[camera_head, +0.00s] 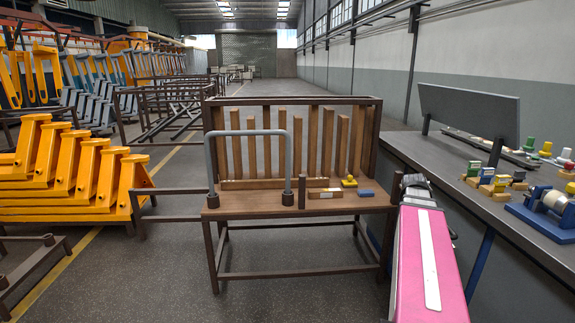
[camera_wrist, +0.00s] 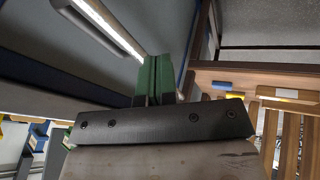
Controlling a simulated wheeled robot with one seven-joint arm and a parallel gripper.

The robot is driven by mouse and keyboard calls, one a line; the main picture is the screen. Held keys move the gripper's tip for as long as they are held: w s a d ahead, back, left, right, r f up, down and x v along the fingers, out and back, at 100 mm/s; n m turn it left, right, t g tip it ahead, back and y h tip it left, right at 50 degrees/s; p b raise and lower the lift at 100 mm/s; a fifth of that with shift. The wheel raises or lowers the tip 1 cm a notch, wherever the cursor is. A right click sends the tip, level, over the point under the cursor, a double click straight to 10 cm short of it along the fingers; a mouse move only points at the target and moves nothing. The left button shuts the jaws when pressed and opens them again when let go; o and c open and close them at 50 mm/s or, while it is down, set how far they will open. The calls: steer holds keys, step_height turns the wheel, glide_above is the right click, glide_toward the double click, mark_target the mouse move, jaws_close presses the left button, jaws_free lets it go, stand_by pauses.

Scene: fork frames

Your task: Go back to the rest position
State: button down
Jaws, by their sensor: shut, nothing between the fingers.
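My gripper (camera_wrist: 154,78) shows in the wrist view as two green fingers pressed together, with nothing between them. The dark mounting bar with bolts covers the lower part of that view. In the head view my pink arm rises from the bottom right. Its dark grey end is beside the right edge of the wooden workbench (camera_head: 253,205), in the gap before the grey side bench. The fingers cannot be made out in the head view. No object is held.
A grey U-shaped tube (camera_head: 248,133) stands on the workbench, with a yellow block (camera_head: 349,181) and a blue block (camera_head: 366,192). The grey bench (camera_head: 478,185) at right carries a panel (camera_head: 468,111) and a blue tape dispenser (camera_head: 548,210). Yellow racks (camera_head: 70,165) stand left.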

steer(key=s+a+f+n+g+y, duration=0.1)
steer(key=s+a+f, duration=0.2)
steer(key=a+f, duration=0.3)
steer(key=s+a+f+g+y, duration=0.1)
steer(key=a+f, duration=0.6)
steer(key=a, duration=0.9)
steer(key=s+a+f+n+g+y, duration=0.1)
steer(key=s+a+f, duration=0.4)
steer(key=a, duration=0.6)
steer(key=shift+a+f+n+y, duration=0.3)
steer(key=shift+a+f+y, duration=0.05)
steer(key=shift+f+y, duration=0.5)
